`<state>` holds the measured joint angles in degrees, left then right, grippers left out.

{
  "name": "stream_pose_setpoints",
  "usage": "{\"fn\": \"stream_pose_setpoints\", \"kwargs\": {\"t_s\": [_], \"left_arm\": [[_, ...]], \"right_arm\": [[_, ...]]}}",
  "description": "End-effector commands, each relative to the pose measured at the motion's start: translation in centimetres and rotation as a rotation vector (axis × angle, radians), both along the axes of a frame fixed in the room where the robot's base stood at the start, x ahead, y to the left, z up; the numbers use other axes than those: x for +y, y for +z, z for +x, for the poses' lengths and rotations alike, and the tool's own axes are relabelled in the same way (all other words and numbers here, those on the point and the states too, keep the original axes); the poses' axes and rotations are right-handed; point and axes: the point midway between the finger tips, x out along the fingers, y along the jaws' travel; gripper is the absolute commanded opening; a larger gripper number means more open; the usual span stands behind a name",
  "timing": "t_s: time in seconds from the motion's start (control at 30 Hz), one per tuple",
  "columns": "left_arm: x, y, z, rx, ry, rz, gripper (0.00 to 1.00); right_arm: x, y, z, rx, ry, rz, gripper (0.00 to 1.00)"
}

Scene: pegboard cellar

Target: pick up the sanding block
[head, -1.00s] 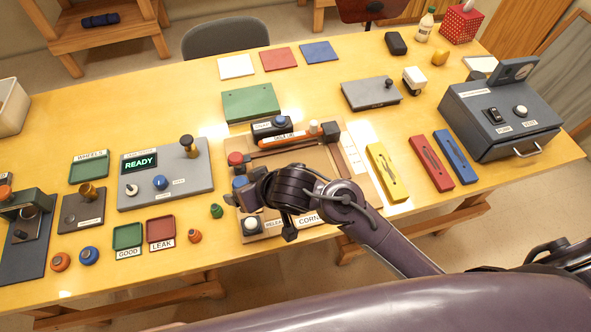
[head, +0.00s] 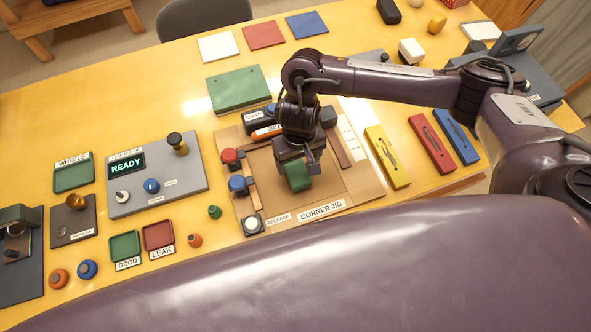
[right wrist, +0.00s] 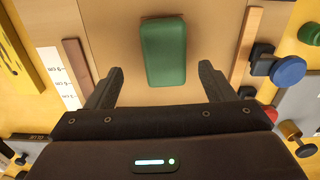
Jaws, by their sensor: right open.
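A green block (head: 298,178), which I take to be the sanding block, lies on the brown board of the corner jig (head: 345,190). In the right wrist view the block (right wrist: 163,52) appears whole, a rounded oblong. My right gripper (head: 294,156) is over the jig, pointing down at the block and partly covering it in the head view. Its two fingers (right wrist: 161,72) are spread apart, one to each side of the block's near end, with gaps between. I cannot tell the height left between fingertips and block. My left gripper is in neither view now.
The jig has wooden rails and red and blue knobs (head: 238,184) on its left. A yellow tool (head: 387,158) lies to its right. A grey READY panel (head: 160,185) and small trays (head: 158,236) stand left. The yellow table (head: 120,80) is clear at back left.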

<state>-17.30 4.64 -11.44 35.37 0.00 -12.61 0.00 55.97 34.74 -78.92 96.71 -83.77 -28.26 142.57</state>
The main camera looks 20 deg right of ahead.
Motion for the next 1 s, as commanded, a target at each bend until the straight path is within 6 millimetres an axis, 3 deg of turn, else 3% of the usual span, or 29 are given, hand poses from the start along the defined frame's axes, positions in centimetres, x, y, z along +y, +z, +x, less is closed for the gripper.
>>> {"fn": "stream_pose_setpoints", "kwargs": {"t_s": [0.33, 0.67, 1.0], "left_arm": [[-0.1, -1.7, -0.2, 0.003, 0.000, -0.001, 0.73], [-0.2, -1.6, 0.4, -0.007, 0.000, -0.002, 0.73], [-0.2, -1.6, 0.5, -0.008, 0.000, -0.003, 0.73]], "right_arm": [[0.6, -4.9, -0.1, 0.000, 0.000, 0.000, 0.76], [0.6, -5.6, 0.0, -0.003, 0.003, 0.002, 0.76], [0.6, -5.6, 0.0, -0.003, 0.003, 0.002, 0.33]]}}
